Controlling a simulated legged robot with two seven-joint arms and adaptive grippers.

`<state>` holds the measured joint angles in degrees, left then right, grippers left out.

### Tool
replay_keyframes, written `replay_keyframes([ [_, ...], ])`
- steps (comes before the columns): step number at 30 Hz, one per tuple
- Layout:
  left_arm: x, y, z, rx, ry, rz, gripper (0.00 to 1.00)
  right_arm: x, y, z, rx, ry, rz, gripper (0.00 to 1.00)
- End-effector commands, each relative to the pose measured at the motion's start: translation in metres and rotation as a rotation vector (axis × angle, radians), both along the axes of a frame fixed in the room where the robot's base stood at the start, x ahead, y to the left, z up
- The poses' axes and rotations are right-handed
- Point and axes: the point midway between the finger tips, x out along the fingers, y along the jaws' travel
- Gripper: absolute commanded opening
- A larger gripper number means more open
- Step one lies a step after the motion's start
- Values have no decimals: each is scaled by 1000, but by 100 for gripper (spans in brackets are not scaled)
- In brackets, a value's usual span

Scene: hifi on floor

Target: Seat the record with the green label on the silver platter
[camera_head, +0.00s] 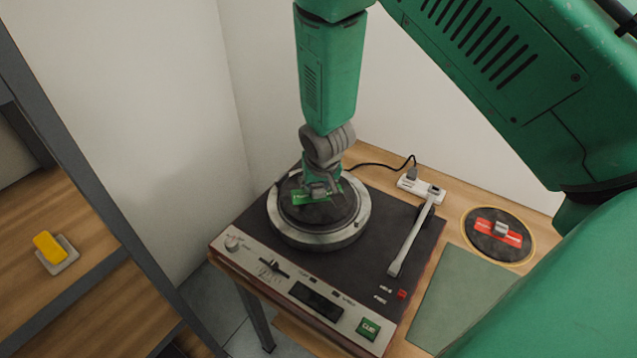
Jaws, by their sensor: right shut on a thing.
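The record with the green label (326,212) is at the silver platter (318,238) of the turntable, its dark disc inside the platter's pale rim. Its green label (301,198) shows partly beside my gripper. My right gripper (318,192) points down over the middle of the record and is shut on it. The fingertips are small and partly hidden by the wrist. I cannot tell whether the record lies flat on the platter or is slightly above it. My left gripper is not in view.
The tonearm (411,243) lies to the right of the platter. A record with a red label (499,235) rests on the wooden table beside a grey-green mat (455,290). A power strip (421,188) is behind. A shelf with a yellow block (49,246) stands at left.

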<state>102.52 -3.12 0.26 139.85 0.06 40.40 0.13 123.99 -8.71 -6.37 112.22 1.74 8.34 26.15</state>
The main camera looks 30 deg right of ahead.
Motion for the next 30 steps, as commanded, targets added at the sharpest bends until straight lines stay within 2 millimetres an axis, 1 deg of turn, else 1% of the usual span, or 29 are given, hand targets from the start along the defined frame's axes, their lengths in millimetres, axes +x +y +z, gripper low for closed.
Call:
replay_keyframes([
  [14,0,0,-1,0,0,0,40,0,-1,-1,0,0,-1,0],
  [30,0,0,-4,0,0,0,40,0,-1,-8,1,0,-2,0],
])
